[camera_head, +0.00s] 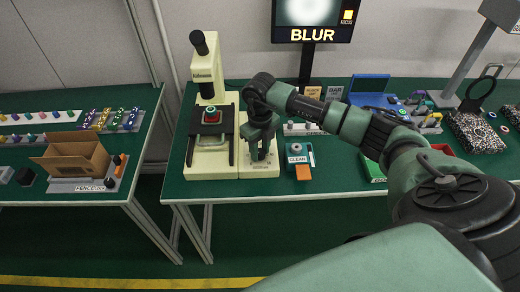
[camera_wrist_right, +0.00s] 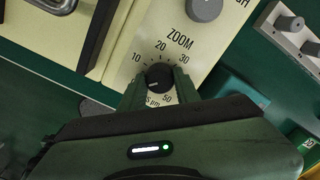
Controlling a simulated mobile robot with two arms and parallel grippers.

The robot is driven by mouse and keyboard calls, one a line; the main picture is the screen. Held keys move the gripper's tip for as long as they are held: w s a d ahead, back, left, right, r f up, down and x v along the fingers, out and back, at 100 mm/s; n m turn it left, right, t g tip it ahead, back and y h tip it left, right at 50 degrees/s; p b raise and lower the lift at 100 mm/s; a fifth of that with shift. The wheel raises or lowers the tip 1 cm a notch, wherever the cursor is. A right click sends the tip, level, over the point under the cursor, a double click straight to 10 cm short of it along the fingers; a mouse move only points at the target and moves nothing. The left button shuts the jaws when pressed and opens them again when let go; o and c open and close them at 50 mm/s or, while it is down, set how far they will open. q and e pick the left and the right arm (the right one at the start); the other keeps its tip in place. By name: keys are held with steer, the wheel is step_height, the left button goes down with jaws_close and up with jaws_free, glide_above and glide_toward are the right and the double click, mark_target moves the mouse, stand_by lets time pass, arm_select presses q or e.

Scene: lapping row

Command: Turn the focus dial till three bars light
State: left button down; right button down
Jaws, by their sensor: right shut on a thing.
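The focus dial is a small black knob (camera_wrist_right: 158,78) in the right wrist view, with a scale of numbers from 10 to 50 around it. The label below it is partly hidden and ends in "S µm". My right gripper (camera_wrist_right: 160,90) is shut on this knob. In the head view my right gripper (camera_head: 262,152) reaches down onto the cream instrument base (camera_head: 258,170) and hides the dial. The monitor (camera_head: 313,20) shows a blurred pale disc, the word BLUR and a small orange FOCUS indicator; its bars are too small to count. My left gripper is not in view.
A grey knob (camera_wrist_right: 205,8) sits just above the dial, by the word ZOOM. The cream microscope (camera_head: 207,70) stands left of my gripper. A cardboard box (camera_head: 75,155) stands on the left table.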

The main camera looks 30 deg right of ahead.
steer(key=shift+m, duration=0.3)
steer(key=m, duration=0.4)
steer(key=shift+m, duration=0.4)
steer(key=m, duration=0.5)
steer(key=shift+r+p, duration=0.1)
steer(key=shift+p, duration=0.2)
steer(key=m+p, duration=0.1)
steer(key=m, duration=0.4)
steer(key=shift+w+m, duration=0.1)
steer(key=shift+m, duration=0.3)
steer(key=m+p, duration=0.1)
steer(key=m, duration=0.4)
steer(key=shift+p, duration=0.35)
steer(key=c, duration=1)
jaws_free()
